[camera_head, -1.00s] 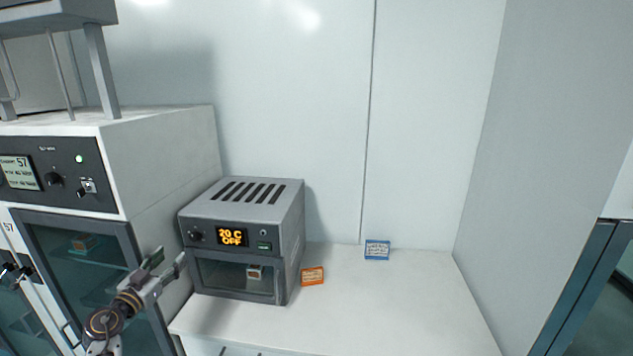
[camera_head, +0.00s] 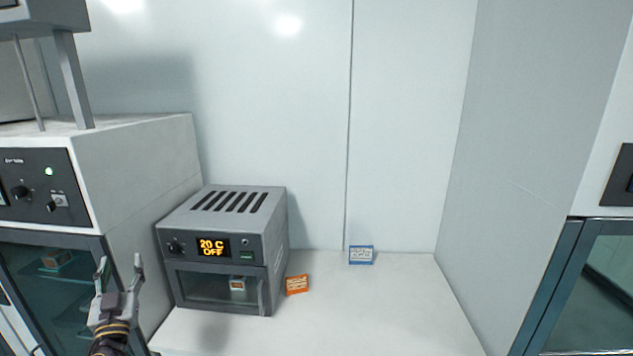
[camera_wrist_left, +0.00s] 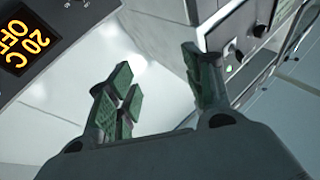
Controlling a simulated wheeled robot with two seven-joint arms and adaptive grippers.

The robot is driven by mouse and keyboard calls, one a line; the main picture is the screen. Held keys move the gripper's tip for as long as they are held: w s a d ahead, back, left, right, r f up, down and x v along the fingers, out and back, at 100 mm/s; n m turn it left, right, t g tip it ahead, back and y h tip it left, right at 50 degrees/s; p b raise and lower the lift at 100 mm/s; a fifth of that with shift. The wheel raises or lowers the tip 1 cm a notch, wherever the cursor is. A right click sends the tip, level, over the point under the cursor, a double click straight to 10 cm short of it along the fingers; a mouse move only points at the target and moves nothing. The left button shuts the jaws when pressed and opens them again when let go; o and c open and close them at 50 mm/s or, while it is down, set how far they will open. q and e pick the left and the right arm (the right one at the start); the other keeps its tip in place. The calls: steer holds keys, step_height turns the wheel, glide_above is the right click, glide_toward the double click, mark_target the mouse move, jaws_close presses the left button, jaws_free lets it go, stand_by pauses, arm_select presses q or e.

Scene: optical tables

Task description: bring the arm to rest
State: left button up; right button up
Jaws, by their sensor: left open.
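My left gripper (camera_head: 118,276) is at the lower left of the head view, its fingers pointing up and spread apart with nothing between them. It is in front of the gap between the tall cabinet and the small grey oven, apart from both as far as I can tell. In the left wrist view the green-padded fingers (camera_wrist_left: 158,95) are also apart and empty. My right gripper is not in view.
The grey oven (camera_head: 222,228) reads 20 C OFF, with a small box (camera_head: 238,284) behind its window. A large cabinet (camera_head: 135,170) is left.

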arm_select(q)
steer(key=s+d+f+g+h, duration=0.1)
steer(key=s+d+f+g, duration=0.4)
steer(key=f, duration=0.5)
steer(key=s+d+f+g+h, duration=0.2)
steer(key=s+d+f+g, duration=0.25)
steer(key=f, duration=0.45)
steer(key=s+d+f+m+g+h, duration=0.3)
steer(key=s+d+f+g, duration=0.1)
steer(key=s+d, duration=0.4)
steer(key=s+d+f+m+g+h, duration=0.2)
steer(key=s+d+f+g+h, duration=0.1)
steer(key=s+d+f, duration=0.3)
steer(key=s+d+f+g+b, duration=0.1)
steer(key=s+f, duration=0.1)
steer(key=f, duration=1.4)
steer(key=s+f+g+b, duration=0.1)
steer(key=s+f, duration=0.1)
steer(key=f, duration=1.5)
steer(key=s+a+f+b, duration=0.1)
steer(key=s+a+f, duration=0.1)
steer(key=s+f, duration=0.9)
steer(key=s+a+f+b, duration=0.1)
steer(key=s+a+f, duration=0.1)
steer(key=s+f, duration=0.9)
steer(key=shift+s+f+m+g, duration=0.15)
steer(key=shift+f+m+g, duration=0.15)
steer(key=shift+g, duration=0.15)
